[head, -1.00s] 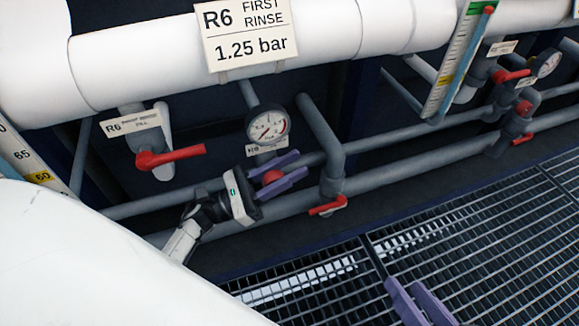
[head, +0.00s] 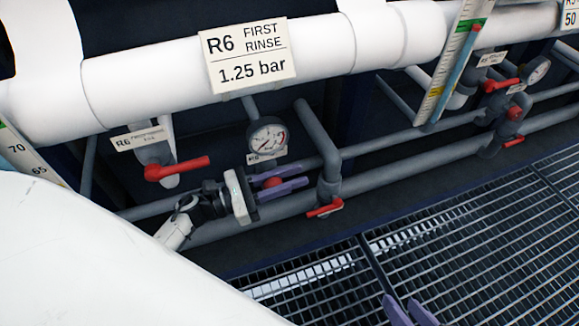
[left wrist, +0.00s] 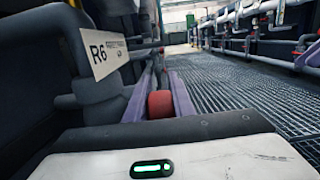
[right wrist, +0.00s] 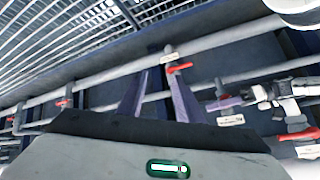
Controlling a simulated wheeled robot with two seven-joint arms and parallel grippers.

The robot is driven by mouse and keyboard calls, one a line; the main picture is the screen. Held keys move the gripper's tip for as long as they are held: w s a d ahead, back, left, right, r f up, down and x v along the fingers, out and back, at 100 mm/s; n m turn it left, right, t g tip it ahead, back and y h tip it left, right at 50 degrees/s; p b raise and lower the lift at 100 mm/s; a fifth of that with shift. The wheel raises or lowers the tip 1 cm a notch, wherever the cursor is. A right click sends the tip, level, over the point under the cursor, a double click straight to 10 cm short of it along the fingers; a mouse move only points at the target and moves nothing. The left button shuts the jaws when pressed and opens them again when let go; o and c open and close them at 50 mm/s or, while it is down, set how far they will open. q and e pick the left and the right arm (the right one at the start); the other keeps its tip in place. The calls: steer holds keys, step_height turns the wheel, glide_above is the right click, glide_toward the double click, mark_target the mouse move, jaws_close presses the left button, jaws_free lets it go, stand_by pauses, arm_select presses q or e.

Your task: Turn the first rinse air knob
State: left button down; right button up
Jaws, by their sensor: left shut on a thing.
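The first rinse air knob is a red round knob (head: 272,182) on the grey pipework below the pressure gauge (head: 267,138). My left gripper (head: 282,188) is shut on it, with purple fingers on either side. In the left wrist view the knob (left wrist: 160,104) sits between the two fingers (left wrist: 162,98), its front face visible. The R6 FIRST RINSE 1.25 bar sign (head: 248,55) hangs on the white pipe above. My right gripper (head: 412,312) is at the bottom edge of the head view. In the right wrist view its fingers (right wrist: 160,95) are apart and empty.
A red lever (head: 178,168) is left of the gauge, and another red lever valve (head: 325,208) is right of my left gripper. More red-handled valves (head: 502,85) are at the right. A metal grating floor (head: 440,230) lies in front of the pipes.

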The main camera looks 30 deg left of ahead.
arm_select(q)
steer(key=shift+g+y+p, duration=0.5)
steer(key=shift+g+p, duration=0.1)
steer(key=shift+p, duration=0.35)
steer(key=f+g+y+p, duration=0.1)
steer(key=p, duration=0.1)
steer(key=shift+f+g+p, duration=0.2)
steer(key=shift+g+p, duration=0.1)
steer(key=shift+p, duration=0.05)
arm_select(e)
steer(key=d, duration=0.1)
steer(key=d+h, duration=0.1)
steer(key=s+d+r+m, duration=0.1)
steer(key=shift+t, duration=0.4)
steer(key=shift+d, duration=0.1)
arm_select(q)
steer(key=c, duration=1.8)
jaws_free()
